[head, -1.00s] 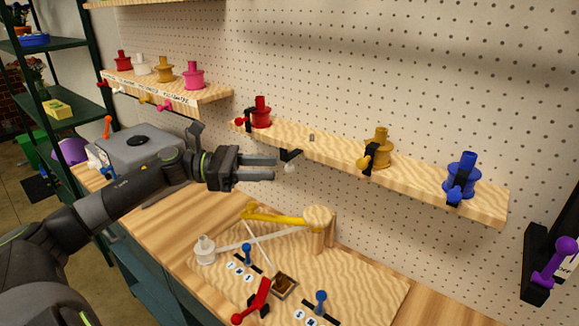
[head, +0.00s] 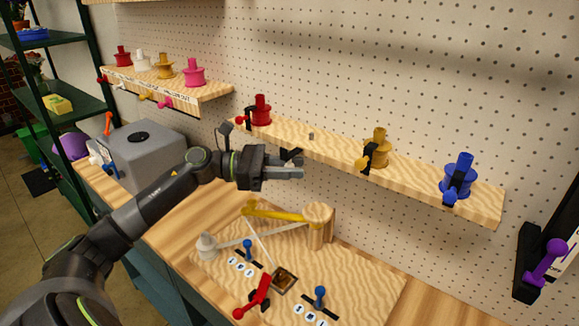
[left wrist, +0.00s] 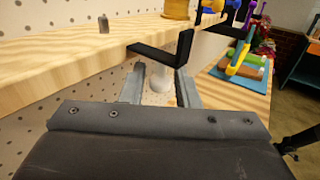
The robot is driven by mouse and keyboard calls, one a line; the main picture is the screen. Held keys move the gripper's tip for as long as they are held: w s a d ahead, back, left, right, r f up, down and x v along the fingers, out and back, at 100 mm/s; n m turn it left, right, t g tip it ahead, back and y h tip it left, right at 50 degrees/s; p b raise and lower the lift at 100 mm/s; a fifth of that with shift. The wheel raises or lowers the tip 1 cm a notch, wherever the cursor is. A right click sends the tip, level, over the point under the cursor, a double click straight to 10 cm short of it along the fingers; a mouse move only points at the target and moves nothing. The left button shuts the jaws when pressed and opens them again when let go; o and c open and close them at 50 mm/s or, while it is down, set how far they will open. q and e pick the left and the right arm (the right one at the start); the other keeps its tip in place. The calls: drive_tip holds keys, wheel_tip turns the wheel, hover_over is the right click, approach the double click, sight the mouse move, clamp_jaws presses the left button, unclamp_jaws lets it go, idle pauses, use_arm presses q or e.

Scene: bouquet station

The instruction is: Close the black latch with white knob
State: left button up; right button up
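The black latch (head: 292,153) is on the front edge of the middle wooden shelf; its bent black arm (left wrist: 160,54) shows clearly in the left wrist view. Its white knob (left wrist: 157,88) hangs below the arm, between my left fingers. My left gripper (head: 300,172) is at the shelf front and hides the knob in the head view. In the left wrist view the gripper (left wrist: 160,90) is open, a finger on either side of the knob with visible gaps. Contact cannot be told. My right gripper is not in view.
The shelf (head: 335,156) also bears a red spool (head: 261,112), a yellow spool (head: 379,150) and a blue spool (head: 459,178), each with its own latch. A small grey peg (head: 311,136) stands behind the black latch. Below is a wooden board (head: 365,290) with levers.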

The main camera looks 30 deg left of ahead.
sight(288, 156)
use_arm(q)
clamp_jaws()
drive_tip(key=r+n+g+y, duration=0.1)
drive_tip(key=n+p, duration=0.1)
drive_tip(key=n, duration=0.1)
drive_tip(key=shift+s+r+g+y, duration=0.35)
drive_tip(key=shift+s+g+y, duration=0.05)
drive_tip(key=r+n+g, duration=0.1)
drive_tip(key=n+g+y+p, duration=0.1)
drive_tip(key=shift+s+r+n+g, duration=0.1)
drive_tip(key=shift+r+n+g, duration=0.2)
drive_tip(key=shift+r+n, duration=0.1)
drive_tip(key=r+n+g+p, duration=0.1)
drive_tip(key=n+g+y+p, duration=0.1)
drive_tip(key=p, duration=0.1)
drive_tip(key=shift+w+r+n+g, duration=0.2)
drive_tip(key=shift+r+n+g, duration=0.1)
drive_tip(key=shift+r+g, duration=0.1)
drive_tip(key=shift+w+r+n+g+y+p, duration=0.2)
drive_tip(key=shift+n+g+p, duration=0.2)
drive_tip(key=shift+g, duration=0.15)
drive_tip(key=shift+w+r+n+g+y+p, duration=0.1)
drive_tip(key=shift+r+n+g+p, duration=0.1)
drive_tip(key=shift+n+g+p, duration=0.3)
drive_tip(key=shift+w+r+n+g+p, duration=0.15)
drive_tip(key=shift+w+n+g+p, duration=0.2)
drive_tip(key=shift+g, duration=0.4)
drive_tip(key=shift+s, duration=0.1)
